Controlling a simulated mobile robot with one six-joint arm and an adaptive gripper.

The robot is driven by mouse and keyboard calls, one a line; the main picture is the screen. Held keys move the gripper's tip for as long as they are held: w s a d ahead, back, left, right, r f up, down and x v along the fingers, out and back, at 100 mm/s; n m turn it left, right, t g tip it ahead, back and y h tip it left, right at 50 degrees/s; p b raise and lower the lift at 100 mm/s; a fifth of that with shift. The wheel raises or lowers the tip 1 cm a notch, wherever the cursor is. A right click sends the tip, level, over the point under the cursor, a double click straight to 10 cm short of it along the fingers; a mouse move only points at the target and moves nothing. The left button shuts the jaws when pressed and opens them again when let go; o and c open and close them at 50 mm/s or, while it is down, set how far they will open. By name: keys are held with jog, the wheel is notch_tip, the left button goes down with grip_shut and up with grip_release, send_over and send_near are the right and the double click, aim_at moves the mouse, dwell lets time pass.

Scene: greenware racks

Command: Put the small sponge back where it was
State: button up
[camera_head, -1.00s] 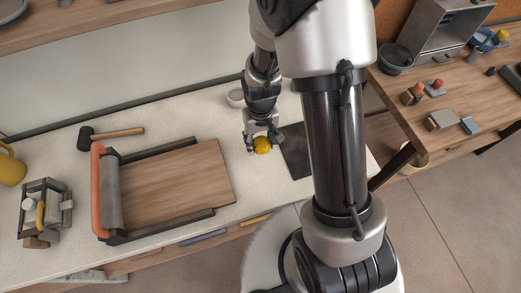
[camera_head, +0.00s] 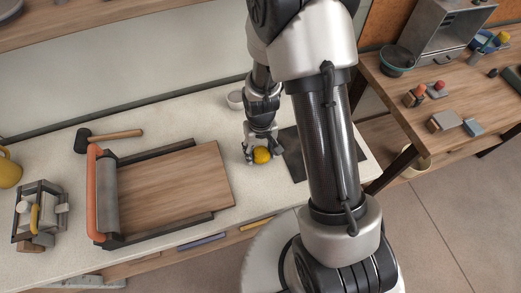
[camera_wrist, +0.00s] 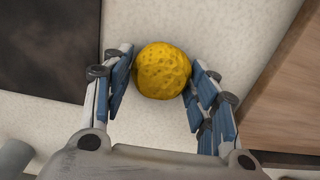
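The small sponge (camera_head: 262,155) is a round yellow ball with a pitted surface. My gripper (camera_head: 261,153) is over the pale counter, pointing down, with the sponge between its fingertips. In the wrist view the sponge (camera_wrist: 162,70) sits between the blue-padded fingers, and both finger tips touch its sides, so my gripper (camera_wrist: 160,78) is shut on it. The sponge is between the wooden board and the dark mat. I cannot tell whether it touches the counter.
The wooden board (camera_head: 180,185) with its roller lies left, and a dark mat (camera_head: 292,155) right. A white bowl (camera_head: 235,99) stands behind my gripper. A mallet (camera_head: 110,134), a caged tool stand (camera_head: 38,212) and a yellow jug (camera_head: 9,170) are farther left. The counter (camera_head: 200,125) behind the board is clear.

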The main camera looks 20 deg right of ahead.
jog(key=shift+o, duration=1.1)
notch_tip(320, 180, up, 12)
jog(key=p, duration=0.4)
notch_tip(320, 180, up, 15)
jog(key=t, duration=0.2)
send_over(260, 151)
jog(key=s, duration=0.4)
jog(key=s+r+t, duration=0.2)
jog(key=s+r, duration=0.6)
jog(key=s, duration=0.4)
jog(key=shift+d+r+t, duration=0.15)
jog(key=shift+r+t, duration=0.15)
jog(key=shift+r, duration=0.1)
jog(key=shift+f+b, duration=1.05)
jog(key=shift+f, duration=0.05)
